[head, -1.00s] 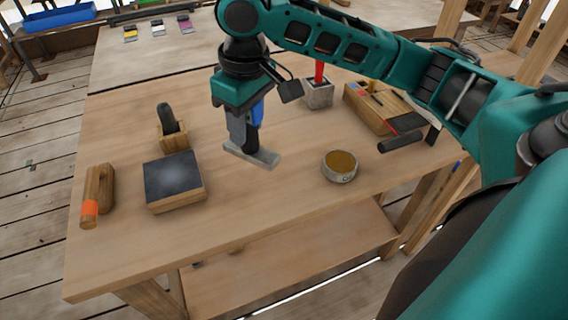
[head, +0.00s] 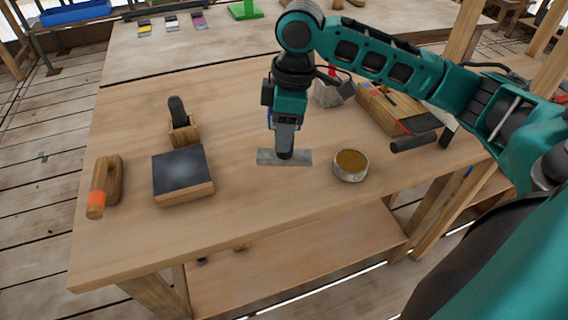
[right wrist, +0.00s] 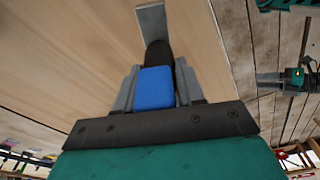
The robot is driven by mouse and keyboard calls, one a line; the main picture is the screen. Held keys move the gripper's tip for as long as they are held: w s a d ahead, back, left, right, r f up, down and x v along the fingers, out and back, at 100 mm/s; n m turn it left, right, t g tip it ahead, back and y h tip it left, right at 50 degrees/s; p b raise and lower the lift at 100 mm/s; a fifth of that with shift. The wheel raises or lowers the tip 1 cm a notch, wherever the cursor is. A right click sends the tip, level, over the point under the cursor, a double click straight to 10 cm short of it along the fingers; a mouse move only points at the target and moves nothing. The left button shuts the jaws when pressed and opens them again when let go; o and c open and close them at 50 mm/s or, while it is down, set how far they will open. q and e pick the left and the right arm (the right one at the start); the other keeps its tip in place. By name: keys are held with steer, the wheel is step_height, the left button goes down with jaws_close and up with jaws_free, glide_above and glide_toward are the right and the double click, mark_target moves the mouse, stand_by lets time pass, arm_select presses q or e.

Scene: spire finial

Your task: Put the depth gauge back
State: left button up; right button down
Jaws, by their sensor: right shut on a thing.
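My right gripper (head: 286,138) is shut on a tool that I take to be the depth gauge. The tool has a flat grey bar (head: 270,157) at its lower end, a black stem and a blue part. In the right wrist view the blue part (right wrist: 154,88) sits between the fingers, with the black stem (right wrist: 157,54) and the grey bar (right wrist: 152,22) beyond it. The bar lies level over the middle of the workbench, left of a round tin (head: 350,165). I cannot tell whether it touches the bench top. My left gripper is not in view.
A wooden tool holder (head: 385,108) stands at the right, with a dark cylinder (head: 414,142) before it. A grey block (head: 326,94) is behind my gripper. At the left are a dark-topped block (head: 183,172), a wooden stand (head: 184,130) and an orange-banded wooden piece (head: 106,184). The front middle bench is clear.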

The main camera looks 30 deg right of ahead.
mark_target(284, 159)
step_height(284, 159, down, 8)
steer(key=shift+b, duration=0.55)
steer(key=c, duration=0.7)
jaws_free()
steer(key=shift+f, duration=0.1)
steer(key=shift+r, duration=0.25)
steer(key=r, duration=0.4)
steer(key=r+p, duration=0.1)
steer(key=r, duration=0.3)
steer(key=d+r+p, duration=0.1)
steer(key=r, duration=0.2)
steer(key=shift+s+d+r, duration=0.1)
steer(key=shift+s+r, duration=0.3)
